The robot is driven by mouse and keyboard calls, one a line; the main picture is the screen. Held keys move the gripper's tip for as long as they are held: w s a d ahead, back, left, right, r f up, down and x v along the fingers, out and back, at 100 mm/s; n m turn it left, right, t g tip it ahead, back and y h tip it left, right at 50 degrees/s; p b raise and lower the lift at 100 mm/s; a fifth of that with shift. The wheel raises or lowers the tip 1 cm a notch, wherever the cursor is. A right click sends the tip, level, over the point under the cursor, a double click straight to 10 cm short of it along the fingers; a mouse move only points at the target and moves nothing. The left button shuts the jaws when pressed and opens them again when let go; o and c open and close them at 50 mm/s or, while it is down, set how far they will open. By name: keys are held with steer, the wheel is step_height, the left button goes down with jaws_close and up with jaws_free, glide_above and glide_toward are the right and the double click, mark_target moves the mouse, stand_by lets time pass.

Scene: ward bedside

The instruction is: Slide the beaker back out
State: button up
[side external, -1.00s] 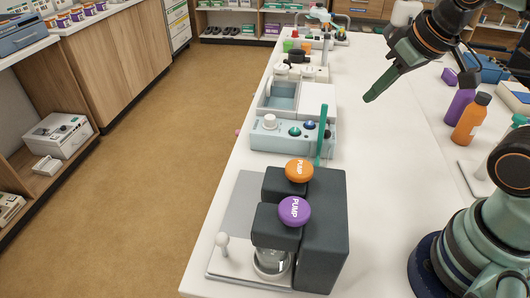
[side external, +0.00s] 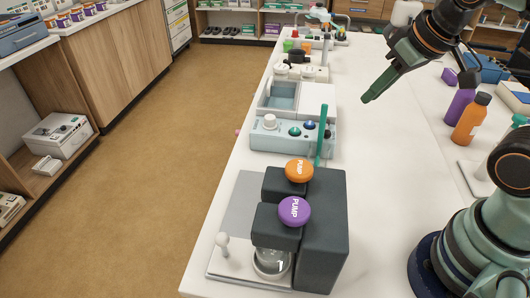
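A clear glass beaker (side external: 271,262) stands at the near end of the table, under the overhanging head of a dark grey pump machine (side external: 324,232). The head covers the beaker's upper part. The machine has an orange button (side external: 299,171) and a purple button (side external: 294,211), both marked PUMP. A light grey base plate (side external: 232,264) with a small white knob (side external: 223,242) lies beside the beaker. My gripper (side external: 368,99) hangs in the air above the table, up and right of the machine, apart from everything. Its green fingers appear closed together with nothing between them.
A pale blue device (side external: 285,140) with knobs and a green lever (side external: 321,136) stands behind the machine. Purple (side external: 459,107) and orange (side external: 471,120) bottles stand at the right. The white table (side external: 392,190) is clear between the machine and the bottles.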

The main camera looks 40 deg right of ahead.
steer(key=o, duration=0.5)
steer(key=shift+w+a+r, duration=0.1)
steer(key=shift+w+a, duration=0.05)
steer(key=shift+a, duration=0.1)
steer(key=shift+o, duration=0.4)
steer(key=w+a+r+n+g, duration=0.1)
steer(key=w+a+n+g, duration=0.1)
steer(key=w+a+n, duration=0.2)
steer(key=a+n, duration=0.2)
steer(key=a, duration=0.1)
steer(key=shift+r+n+y, duration=0.35)
steer(key=shift+n+y, duration=0.05)
steer(key=n+g+h, duration=0.2)
steer(key=n+g, duration=0.3)
steer(key=n, duration=1.3)
glide_above(220, 235)
steer(key=w+a, duration=0.2)
step_height(220, 235, down, 9)
steer(key=f, duration=0.4)
steer(key=s+d+f, duration=0.1)
steer(key=f, duration=0.3)
steer(key=s+d+f, duration=0.1)
steer(key=f, duration=0.2)
steer(key=shift+f, duration=0.4)
steer(key=shift+c, duration=0.3)
jaws_close()
